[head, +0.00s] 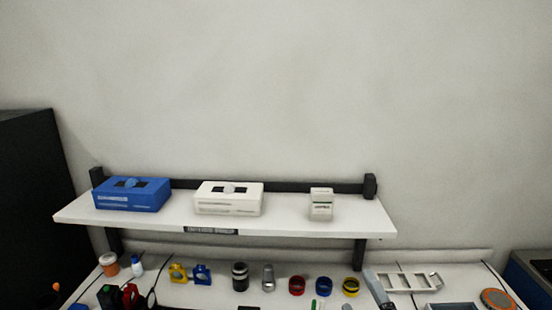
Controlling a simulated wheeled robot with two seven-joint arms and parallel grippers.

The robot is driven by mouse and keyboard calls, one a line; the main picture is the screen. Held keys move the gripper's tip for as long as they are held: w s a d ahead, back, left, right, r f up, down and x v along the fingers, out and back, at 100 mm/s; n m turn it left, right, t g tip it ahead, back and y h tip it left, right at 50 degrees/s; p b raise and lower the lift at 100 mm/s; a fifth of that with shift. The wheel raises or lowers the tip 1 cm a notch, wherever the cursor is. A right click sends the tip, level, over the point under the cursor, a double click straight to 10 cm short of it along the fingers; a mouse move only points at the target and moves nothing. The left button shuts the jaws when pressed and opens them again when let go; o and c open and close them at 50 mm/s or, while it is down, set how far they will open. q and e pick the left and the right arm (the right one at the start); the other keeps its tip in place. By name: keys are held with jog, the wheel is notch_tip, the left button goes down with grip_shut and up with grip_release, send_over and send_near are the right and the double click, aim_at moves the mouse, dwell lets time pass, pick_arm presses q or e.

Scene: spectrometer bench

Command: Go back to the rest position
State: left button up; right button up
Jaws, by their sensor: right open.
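My right gripper (378,289) shows only in part at the bottom edge of the head view, as a slanted grey shape in front of the bench. It is open, and I see nothing held in it. It appears just left of a white slotted rack (408,281) and right of a yellow-and-black ring (351,287); whether it touches either is unclear. The rest of the right arm is below the frame. My left gripper is not in view.
A raised shelf (290,225) holds a blue box (132,194), a white box (228,198) and a small white carton (321,204). Below stand a black cylinder (240,276), a red ring (297,285) and several other small parts. A dark cabinet (35,195) is at left.

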jog(key=s+d+f+m+g+h, duration=0.25)
jog(key=s+f+m+g, duration=0.3)
jog(key=f, duration=0.45)
jog(key=s+d+f+m+g+h, duration=0.2)
jog(key=s+d+f+m+g, duration=0.25)
jog(key=s+f+m, duration=0.4)
jog(key=s+f+m+g, duration=0.2)
jog(key=s+f+g, duration=0.45)
jog(key=s, duration=0.25)
notch_tip(320, 180, down, 35)
jog(key=b, duration=0.5)
jog(key=s+d+f+g+b, duration=0.1)
jog(key=s+f+b, duration=0.1)
jog(key=s+f, duration=0.8)
jog(key=s+d+f+g+b, duration=0.1)
jog(key=s+f+b, duration=0.2)
jog(key=s+f, duration=0.7)
notch_tip(320, 180, down, 6)
jog(key=shift+s+d+f+y, duration=0.1)
jog(key=shift+s+d+y, duration=0.15)
jog(key=shift+d+y, duration=0.1)
